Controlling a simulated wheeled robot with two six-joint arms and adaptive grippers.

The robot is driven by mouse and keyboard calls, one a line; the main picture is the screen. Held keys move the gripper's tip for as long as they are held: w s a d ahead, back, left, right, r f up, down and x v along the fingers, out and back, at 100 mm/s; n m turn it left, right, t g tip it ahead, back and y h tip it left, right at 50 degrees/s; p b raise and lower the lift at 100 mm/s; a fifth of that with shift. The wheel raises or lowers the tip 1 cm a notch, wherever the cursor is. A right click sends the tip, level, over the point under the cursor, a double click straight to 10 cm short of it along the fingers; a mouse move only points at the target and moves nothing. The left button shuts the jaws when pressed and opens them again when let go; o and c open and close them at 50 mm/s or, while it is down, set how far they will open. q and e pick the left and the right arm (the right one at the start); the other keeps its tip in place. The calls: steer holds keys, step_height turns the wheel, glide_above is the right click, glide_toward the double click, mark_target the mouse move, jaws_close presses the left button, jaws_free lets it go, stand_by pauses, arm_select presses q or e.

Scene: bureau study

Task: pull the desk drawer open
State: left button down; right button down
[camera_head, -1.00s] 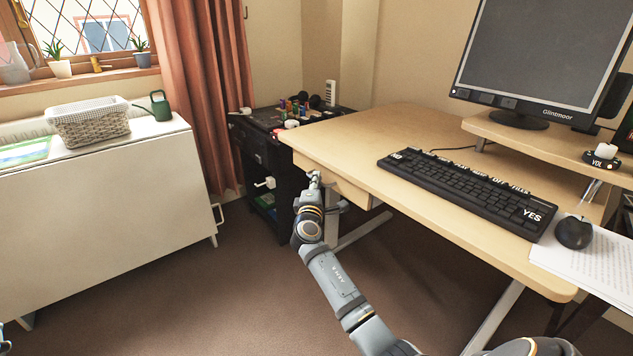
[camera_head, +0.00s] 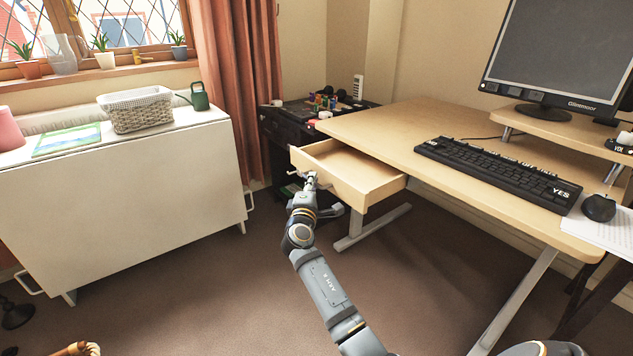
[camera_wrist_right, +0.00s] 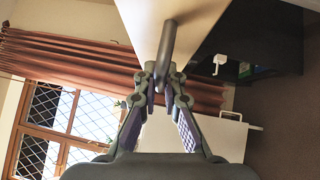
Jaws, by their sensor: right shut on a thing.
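The desk drawer (camera_head: 356,176) is a light wooden box under the left end of the desk (camera_head: 437,149). It stands out from the desk, and its inside is visible and looks empty. My right gripper (camera_head: 309,180) is at the drawer's front. In the right wrist view my right gripper (camera_wrist_right: 158,80) is shut on the drawer's dark bar handle (camera_wrist_right: 167,50). The pale drawer front (camera_wrist_right: 150,20) shows behind the handle. My left gripper is not in view.
A black cabinet (camera_head: 275,135) with small items on top stands behind the drawer. A white table (camera_head: 130,200) with a wicker basket (camera_head: 140,112) is at the left. A keyboard (camera_head: 500,170) and monitor are on the desk.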

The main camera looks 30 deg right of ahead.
steer(key=shift+a, duration=0.1)
steer(key=c, duration=1.7)
jaws_free()
steer(key=shift+s, duration=0.1)
steer(key=v, duration=0.7)
steer(key=shift+s+a+f, duration=0.1)
steer(key=shift+s, duration=0.05)
